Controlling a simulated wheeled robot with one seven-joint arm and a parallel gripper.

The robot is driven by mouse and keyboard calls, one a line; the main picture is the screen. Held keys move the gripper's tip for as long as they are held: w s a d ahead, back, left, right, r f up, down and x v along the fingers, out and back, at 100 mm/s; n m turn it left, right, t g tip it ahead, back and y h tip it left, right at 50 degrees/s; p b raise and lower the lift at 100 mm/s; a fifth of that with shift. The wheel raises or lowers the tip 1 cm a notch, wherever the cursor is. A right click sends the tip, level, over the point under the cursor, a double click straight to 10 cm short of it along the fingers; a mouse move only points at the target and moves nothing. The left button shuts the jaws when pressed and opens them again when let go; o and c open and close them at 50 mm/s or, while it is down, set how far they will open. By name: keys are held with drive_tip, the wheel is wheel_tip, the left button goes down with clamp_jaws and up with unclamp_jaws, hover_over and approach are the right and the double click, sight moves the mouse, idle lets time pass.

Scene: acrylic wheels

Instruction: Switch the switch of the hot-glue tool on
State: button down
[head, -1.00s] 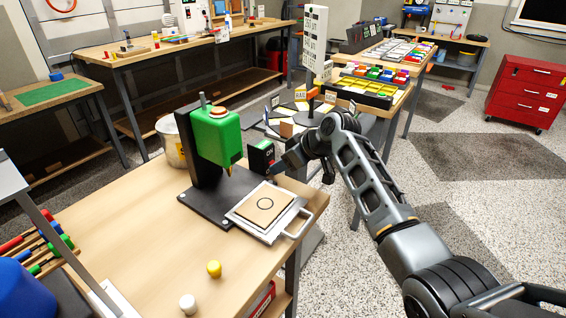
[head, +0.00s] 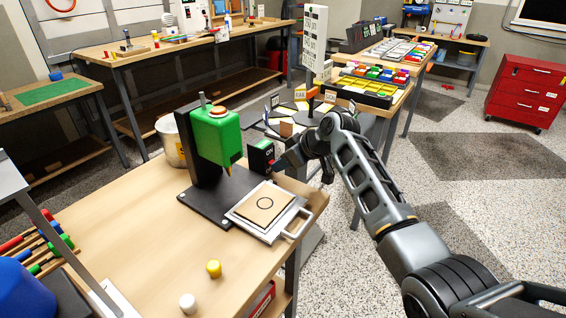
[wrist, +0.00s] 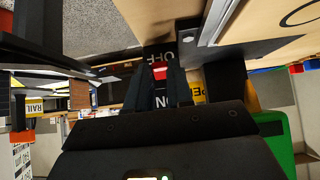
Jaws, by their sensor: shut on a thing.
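The hot-glue tool (head: 216,137) is a green head with an orange cap and a pointed nozzle on a black stand. Its black switch box (head: 258,156) stands beside it, at the table's back right edge. My gripper (head: 282,162) reaches this box from the right. In the wrist view the box face carries the words OFF and ON, with the red switch (wrist: 159,69) between them. My gripper's fingers (wrist: 160,80) are shut on the red switch, one on each side. They hide part of it, and I cannot tell which way it is set.
A plate with a handle (head: 285,226) holds a square wooden piece (head: 264,203) under the nozzle. A yellow knob (head: 214,268) and a white knob (head: 187,302) stand near the front. A metal pot (head: 170,140) is behind the stand. Floor is open at right.

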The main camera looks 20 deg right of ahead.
drive_tip(key=shift+r, duration=0.2)
drive_tip(key=shift+w+a+r+g+h+p, duration=0.2)
drive_tip(key=shift+r+g+h+p, duration=0.3)
drive_tip(key=shift+g+p, duration=0.4)
drive_tip(key=shift+w+a+r+g+h, duration=0.1)
drive_tip(key=shift+w+r+g+h, duration=0.1)
drive_tip(key=shift+g+h, duration=0.25)
drive_tip(key=shift+w+a+r+g+h, duration=0.1)
drive_tip(key=shift+r+g+h, duration=0.05)
drive_tip(key=shift+g+h, duration=0.25)
drive_tip(key=shift+w+a+r+g+h+b, duration=0.1)
drive_tip(key=shift+g+h+b, duration=0.25)
drive_tip(key=shift+g+b, duration=0.25)
drive_tip(key=shift+w+a+r+g+h+b, duration=0.1)
drive_tip(key=shift+g+h+b, duration=0.2)
drive_tip(key=shift+g+b, duration=0.25)
drive_tip(key=g+h+b, duration=0.1)
drive_tip(key=b, duration=0.2)
drive_tip(key=shift+w+r+b, duration=0.2)
drive_tip(key=shift+b, duration=0.1)
drive_tip(key=shift+a+r+b, duration=0.15)
drive_tip(key=shift+r+b, duration=0.05)
drive_tip(key=shift+b, duration=0.2)
drive_tip(key=c, duration=1)
unclamp_jaws()
